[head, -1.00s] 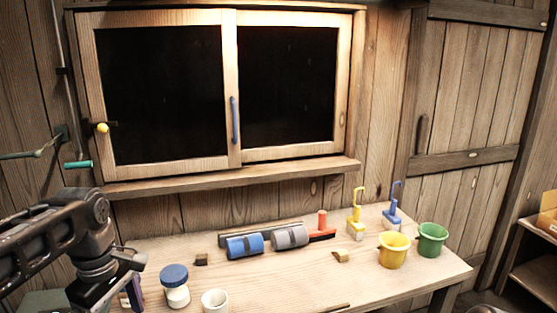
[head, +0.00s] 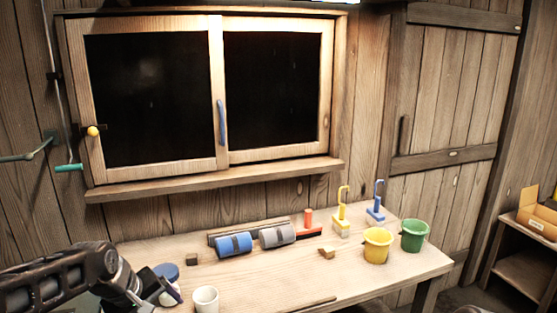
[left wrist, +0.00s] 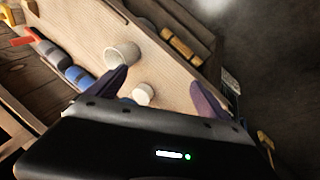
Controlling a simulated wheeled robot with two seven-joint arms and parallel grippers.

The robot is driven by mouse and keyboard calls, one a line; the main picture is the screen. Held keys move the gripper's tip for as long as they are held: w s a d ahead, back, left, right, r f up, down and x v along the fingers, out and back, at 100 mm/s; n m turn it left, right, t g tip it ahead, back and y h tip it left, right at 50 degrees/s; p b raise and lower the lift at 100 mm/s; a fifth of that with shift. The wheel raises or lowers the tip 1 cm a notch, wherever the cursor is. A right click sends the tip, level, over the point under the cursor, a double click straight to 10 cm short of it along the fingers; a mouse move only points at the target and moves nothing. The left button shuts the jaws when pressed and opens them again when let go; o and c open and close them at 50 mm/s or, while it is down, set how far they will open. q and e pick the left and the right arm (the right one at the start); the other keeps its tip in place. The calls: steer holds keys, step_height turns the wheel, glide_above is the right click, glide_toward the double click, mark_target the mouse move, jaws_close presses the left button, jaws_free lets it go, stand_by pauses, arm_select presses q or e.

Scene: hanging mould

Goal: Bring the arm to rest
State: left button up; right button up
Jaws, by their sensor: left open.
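My left arm comes in at the lower left of the head view, its gripper (head: 172,292) low over the left end of the wooden table (head: 330,283). In the left wrist view the two purple fingers of the left gripper (left wrist: 165,92) stand wide apart with nothing held. Between and beyond them show a white cup (left wrist: 122,55) and a white jar (left wrist: 143,94). In the head view the jar's blue lid (head: 166,271) is partly hidden behind my gripper, and the cup (head: 205,300) stands just right of it. My right gripper does not show.
Blue (head: 234,245) and grey (head: 277,236) rolls lie at the table's back. Yellow (head: 377,246) and green (head: 414,236) buckets stand at the right, near yellow (head: 342,222) and blue (head: 376,212) handled tools. The middle front of the table is mostly clear.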

arm_select(q)
steer(key=s+d+f+m+h, duration=0.15)
steer(key=d+f, duration=0.25)
steer(key=f, duration=0.4)
steer(key=s+d+f+m, duration=0.1)
steer(key=d+f+m, duration=0.1)
steer(key=d+f, duration=0.35)
steer(key=s+d+f+m+h, duration=0.1)
steer(key=s+d+f+m, duration=0.15)
steer(key=f, duration=0.75)
steer(key=s+d+f+g, duration=0.2)
steer(key=s+d+f, duration=0.2)
steer(key=s+f, duration=0.3)
steer(key=s+d+f+g, duration=0.2)
steer(key=s+f, duration=0.4)
steer(key=s, duration=0.8)
steer(key=shift+s+d+f+m+g, duration=0.3)
steer(key=shift+d+f, duration=0.1)
steer(key=shift+d, duration=0.45)
